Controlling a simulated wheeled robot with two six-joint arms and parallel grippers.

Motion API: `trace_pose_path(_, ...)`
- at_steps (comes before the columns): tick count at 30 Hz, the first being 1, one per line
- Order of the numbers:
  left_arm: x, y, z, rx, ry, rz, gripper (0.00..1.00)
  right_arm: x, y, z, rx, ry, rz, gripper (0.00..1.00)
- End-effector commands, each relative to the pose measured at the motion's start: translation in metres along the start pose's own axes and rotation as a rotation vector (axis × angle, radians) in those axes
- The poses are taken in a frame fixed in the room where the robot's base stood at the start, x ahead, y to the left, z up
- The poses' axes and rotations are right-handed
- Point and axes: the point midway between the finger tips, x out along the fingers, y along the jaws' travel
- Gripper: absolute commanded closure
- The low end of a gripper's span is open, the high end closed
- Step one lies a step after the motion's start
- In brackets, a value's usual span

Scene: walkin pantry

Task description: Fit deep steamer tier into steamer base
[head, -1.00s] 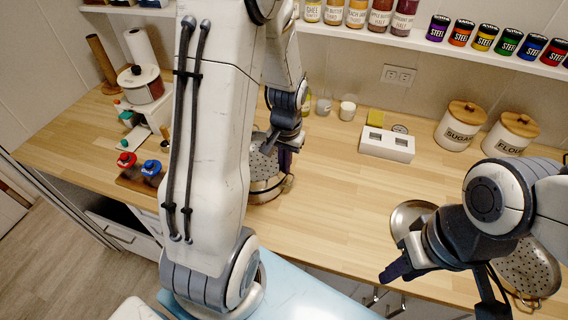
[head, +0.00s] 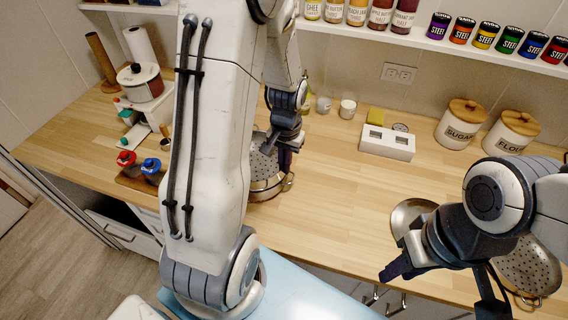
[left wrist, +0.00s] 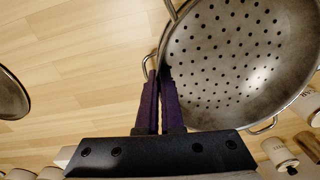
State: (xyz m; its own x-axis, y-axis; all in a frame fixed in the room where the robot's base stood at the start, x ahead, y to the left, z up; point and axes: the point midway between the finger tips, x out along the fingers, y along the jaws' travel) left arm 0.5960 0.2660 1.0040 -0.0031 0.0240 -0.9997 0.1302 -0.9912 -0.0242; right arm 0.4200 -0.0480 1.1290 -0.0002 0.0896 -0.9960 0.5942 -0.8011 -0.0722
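The perforated metal steamer tier (head: 264,163) is at the left part of the counter, tilted, over the round metal steamer base (head: 266,188). My left gripper (head: 285,166) is at the tier's right side. In the left wrist view the tier's holed inside (left wrist: 225,60) faces the camera, and my left gripper's purple fingers (left wrist: 160,78) are nearly together at its rim and a wire handle. The seat between tier and base is partly hidden by my left arm. My right gripper (head: 440,285) hangs over the counter's front right, and whether it is open is unclear.
A shallow round metal piece (head: 408,212) and another perforated piece (head: 530,268) lie at the counter's right. A white box (head: 387,146), sugar canister (head: 461,124) and flour canister (head: 511,134) stand at the back. Blue and red-topped bottles are left. The counter's middle is clear.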

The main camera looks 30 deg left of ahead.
Motion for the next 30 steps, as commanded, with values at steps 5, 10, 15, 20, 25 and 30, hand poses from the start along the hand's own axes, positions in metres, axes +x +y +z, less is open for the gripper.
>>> trace_pose_path(5, 0.002, 0.000, 0.000, 0.000, 0.000, 0.000, 1.00, 0.001, 0.000, 0.000, 0.000, 0.000, 0.000, 0.66)
trace_pose_path(10, 0.004, 0.000, 0.000, 0.000, 0.000, 0.000, 1.00, 0.002, 0.000, 0.000, 0.000, 0.000, 0.000, 0.66)
trace_pose_path(15, 0.005, 0.000, 0.000, 0.000, 0.000, 0.000, 0.74, 0.003, 0.000, 0.000, 0.000, 0.000, 0.000, 0.66)
trace_pose_path(20, 0.005, 0.000, 0.000, 0.000, 0.000, 0.000, 0.62, 0.003, 0.000, 0.000, 0.000, 0.000, 0.000, 0.66)
trace_pose_path(25, 0.005, 0.000, 0.000, 0.000, 0.000, 0.000, 0.62, 0.003, 0.000, 0.000, 0.000, 0.000, 0.000, 0.66)
trace_pose_path(30, -0.009, 0.000, -0.001, 0.000, 0.005, 0.000, 0.62, 0.004, 0.000, 0.000, 0.000, 0.000, 0.000, 0.66)
